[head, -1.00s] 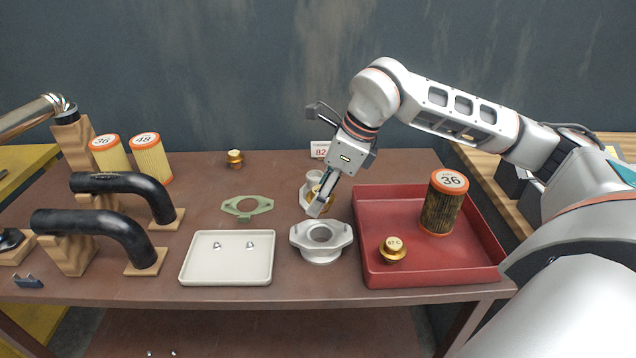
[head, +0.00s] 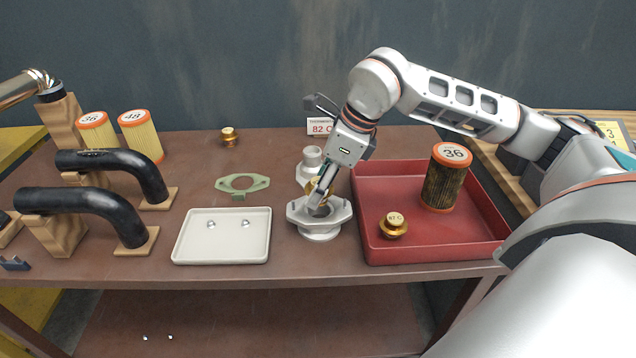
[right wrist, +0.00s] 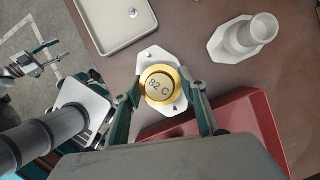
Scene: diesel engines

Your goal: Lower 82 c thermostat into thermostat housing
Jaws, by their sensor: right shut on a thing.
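My right gripper (head: 321,203) is shut on the brass 82 C thermostat (right wrist: 159,85), one finger on each side of it. In the head view the thermostat is mostly hidden behind the fingers. The grey thermostat housing (head: 320,230) stands on the table, left of the red tray. The thermostat is upright over the housing opening, its label facing the right wrist camera. The housing flange (right wrist: 153,56) shows around it there. I cannot tell how deep the thermostat sits. My left gripper seems to show small at the left edge of the right wrist view (right wrist: 30,64), its jaws unclear.
A pale pipe fitting (head: 310,166) stands close behind the housing. The red tray (head: 440,250) holds a 67 C thermostat (head: 393,226) and a filter (head: 447,180). A white tray (head: 222,255) with small metal parts lies left. A green gasket (head: 242,183) and another brass thermostat (head: 229,137) lie farther back.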

